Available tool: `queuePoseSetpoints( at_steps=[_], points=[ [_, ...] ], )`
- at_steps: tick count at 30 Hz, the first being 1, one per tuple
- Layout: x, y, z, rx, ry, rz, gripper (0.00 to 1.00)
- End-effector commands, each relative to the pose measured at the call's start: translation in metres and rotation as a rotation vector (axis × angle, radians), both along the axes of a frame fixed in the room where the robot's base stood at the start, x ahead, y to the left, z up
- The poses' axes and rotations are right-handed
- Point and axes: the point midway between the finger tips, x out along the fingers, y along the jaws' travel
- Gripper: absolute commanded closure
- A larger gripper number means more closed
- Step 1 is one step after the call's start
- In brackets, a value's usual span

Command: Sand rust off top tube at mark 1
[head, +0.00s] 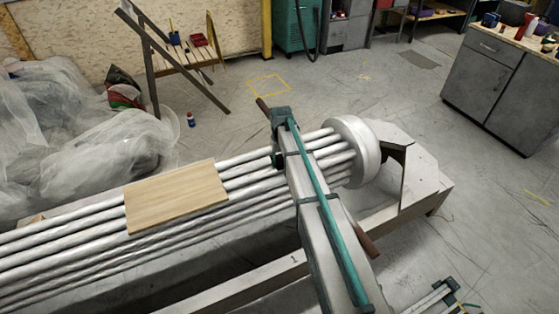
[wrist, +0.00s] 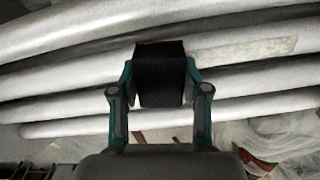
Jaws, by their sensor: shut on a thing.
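A bundle of silvery tubes (head: 75,240) runs from the lower left to a round end plate (head: 352,140). A small "1" (head: 293,259) shows on the pale frame beam below the tubes. In the wrist view, my gripper (wrist: 160,68) is shut on a black block (wrist: 160,88), with one finger on each side. The block's far end is at the tubes (wrist: 75,40); I cannot tell whether it touches. A thin reddish-brown edge shows at that end. A pale tan strip (wrist: 245,48) lies along a tube to the right. In the head view, my arm hides most of the gripper.
A wooden board (head: 175,195) lies across the tubes left of my arm. Clear plastic sheeting (head: 85,150) is heaped at the left. A small bottle (head: 191,119) stands on the floor. A grey cabinet (head: 505,85) stands at the right. Floor behind the end plate is open.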

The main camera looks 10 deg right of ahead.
Motion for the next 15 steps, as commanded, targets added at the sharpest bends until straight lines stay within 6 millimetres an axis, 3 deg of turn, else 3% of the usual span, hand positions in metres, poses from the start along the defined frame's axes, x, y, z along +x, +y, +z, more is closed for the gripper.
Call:
queuePoseSetpoints(
  at_steps=[3, 15],
  points=[
    [0.0, 0.001, 0.026, 0.0, -0.001, 0.0, 0.92],
    [0.0, 0.001, 0.061, 0.001, 0.0, 0.001, 0.92]
  ],
)
